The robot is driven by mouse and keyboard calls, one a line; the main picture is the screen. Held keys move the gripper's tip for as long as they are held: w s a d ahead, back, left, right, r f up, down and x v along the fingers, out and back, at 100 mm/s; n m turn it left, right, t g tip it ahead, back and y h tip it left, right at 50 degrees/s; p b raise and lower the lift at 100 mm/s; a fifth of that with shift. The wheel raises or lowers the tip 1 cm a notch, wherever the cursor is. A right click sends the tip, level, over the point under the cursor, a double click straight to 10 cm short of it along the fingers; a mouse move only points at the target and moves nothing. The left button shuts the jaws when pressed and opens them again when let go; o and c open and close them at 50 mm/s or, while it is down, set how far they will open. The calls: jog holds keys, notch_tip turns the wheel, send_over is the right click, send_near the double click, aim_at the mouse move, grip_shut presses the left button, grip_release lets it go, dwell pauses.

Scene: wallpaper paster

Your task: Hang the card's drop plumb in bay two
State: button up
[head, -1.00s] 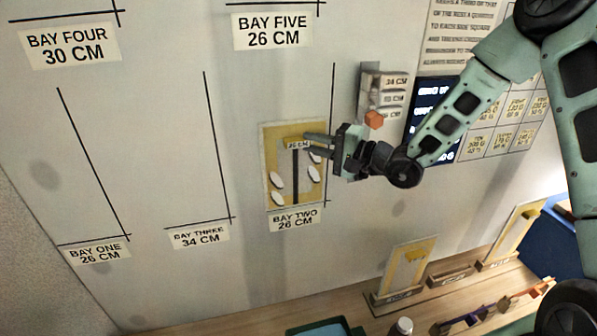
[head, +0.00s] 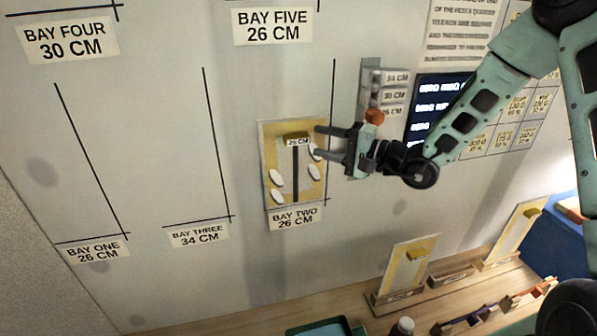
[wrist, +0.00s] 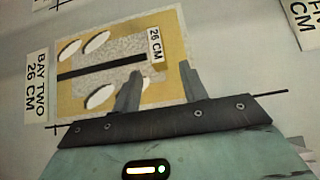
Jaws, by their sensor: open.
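The drop in bay two (head: 308,196) is a yellow-edged panel with white ovals, a dark central stripe and a 26 CM tag. It lies against the wall above the BAY TWO 26 CM label (head: 296,218), close to upright, left of the bay's dark vertical line (head: 333,90). A yellow block (head: 296,135) sits near its top. My gripper (head: 317,141) is open and empty at the drop's upper right. In the wrist view, the fingers (wrist: 160,88) stand apart in front of the drop (wrist: 176,42), partly covering it. Whether they touch it is unclear.
A rack with size labels (head: 388,78) and an orange knob (head: 374,116) is just right of my gripper. A dark screen (head: 430,88) is beyond. Two more panels (head: 383,283) (head: 492,255) stand on the bench below. Bays one and three (head: 198,236) are bare wall.

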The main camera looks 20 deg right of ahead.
jog(key=b+v, duration=0.5)
jog(key=v, duration=0.9)
jog(key=s+a+f+n+g, duration=0.3)
jog(key=s+a+n+g, duration=0.3)
jog(key=s+a+g, duration=0.75)
jog(key=s+a+f+n+h, duration=0.2)
jog(key=s+n+h, duration=0.3)
jog(key=h, duration=0.1)
jog(key=s+a+f+n+t+h, duration=0.1)
jog(key=s+a+f+n+h, duration=0.1)
jog(key=s+n+h, duration=0.3)
jog(key=shift+s+a+h, duration=0.55)
jog(key=shift+s+h, duration=0.25)
jog(key=shift+s, duration=0.05)
